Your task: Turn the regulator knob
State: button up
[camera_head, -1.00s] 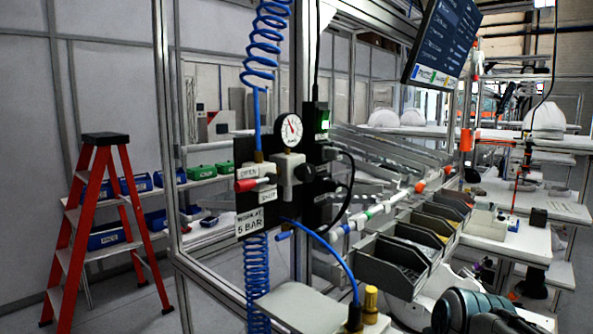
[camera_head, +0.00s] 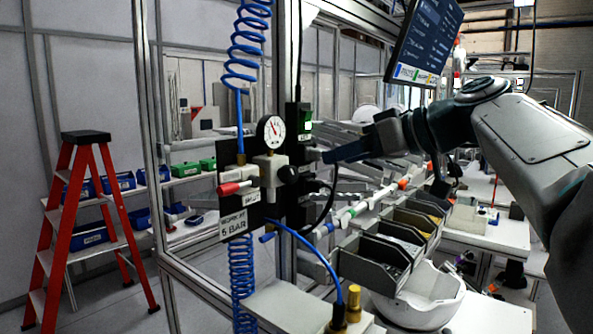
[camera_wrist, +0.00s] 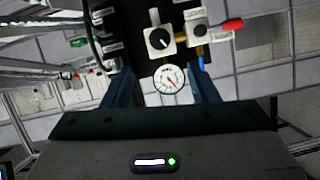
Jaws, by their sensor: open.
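The regulator knob (camera_head: 288,174) is a round black knob on a pale block, mounted on the black panel under the pressure gauge (camera_head: 271,131). In the wrist view the knob (camera_wrist: 158,39) shows a light mark and lies beyond my fingers, above the gauge (camera_wrist: 169,79). My gripper (camera_head: 328,168) reaches in from the right of the panel, with its fingers pointing toward the knob. In the wrist view my gripper (camera_wrist: 161,78) is open, its two blue fingers apart on either side of the gauge. Nothing is between them, and the knob looks untouched.
A red-handled valve (camera_head: 232,188) sits left of the knob, and a sign (camera_head: 233,222) reads work at 5 bar. Blue coiled hose (camera_head: 243,45) and a black cable hang close by. Grey bins (camera_head: 372,259) and a white helmet shell (camera_head: 425,290) lie below my arm.

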aim_at(294, 173)
jog(key=p+x, duration=0.2)
jog(key=x, duration=0.9)
jog(key=shift+w+a+f, duration=0.1)
jog(key=shift+w+a, duration=0.1)
jog(key=shift+a, duration=0.1)
jog(key=shift+c, duration=0.3)
jog(key=c, duration=0.9)
